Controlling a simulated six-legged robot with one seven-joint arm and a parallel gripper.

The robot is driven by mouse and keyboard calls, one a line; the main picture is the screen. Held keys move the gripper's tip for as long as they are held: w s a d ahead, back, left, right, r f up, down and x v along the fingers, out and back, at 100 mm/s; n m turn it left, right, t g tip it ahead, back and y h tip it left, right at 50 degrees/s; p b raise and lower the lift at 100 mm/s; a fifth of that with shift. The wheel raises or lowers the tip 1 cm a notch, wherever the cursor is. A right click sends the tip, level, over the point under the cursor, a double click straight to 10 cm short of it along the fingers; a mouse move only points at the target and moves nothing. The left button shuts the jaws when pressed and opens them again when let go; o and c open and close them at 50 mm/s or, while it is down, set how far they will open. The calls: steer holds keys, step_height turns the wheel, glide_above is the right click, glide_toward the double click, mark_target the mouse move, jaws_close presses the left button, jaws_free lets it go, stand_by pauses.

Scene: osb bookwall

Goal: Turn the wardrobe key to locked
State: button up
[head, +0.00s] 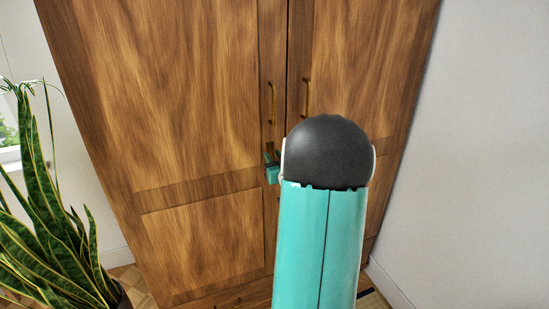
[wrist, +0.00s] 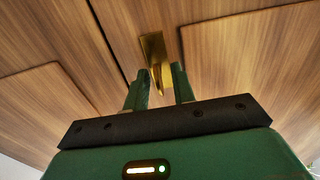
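The wooden wardrobe (head: 215,80) stands upright with two doors, both closed. In the wrist view a brass lock plate (wrist: 152,46) sits on a door beside the dark seam, and a brass key (wrist: 157,76) sticks out of it. My gripper (wrist: 161,90) is open, with its two green fingers on either side of the key. A gap shows between the key and the right finger; whether the left finger touches it I cannot tell. In the head view my gripper (head: 271,165) is small at the left door's inner edge, partly hidden behind my arm, and the key is not clear there.
Brass pull handles (head: 273,103) and (head: 306,95) stand out from the doors above the gripper. A tall potted plant (head: 50,225) is at the lower left. A white wall (head: 490,140) rises on the right. Little floor shows.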

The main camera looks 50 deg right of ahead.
steer(key=shift+c, duration=0.4)
jaws_close()
steer(key=shift+m, duration=0.4)
steer(key=m, duration=0.3)
steer(key=shift+d, duration=0.1)
steer(key=m, duration=0.3)
steer(key=shift+m, duration=0.3)
steer(key=m, duration=0.5)
steer(key=shift+s+d+f, duration=0.1)
steer(key=m, duration=0.5)
steer(key=shift+f, duration=0.1)
steer(key=shift+m, duration=0.4)
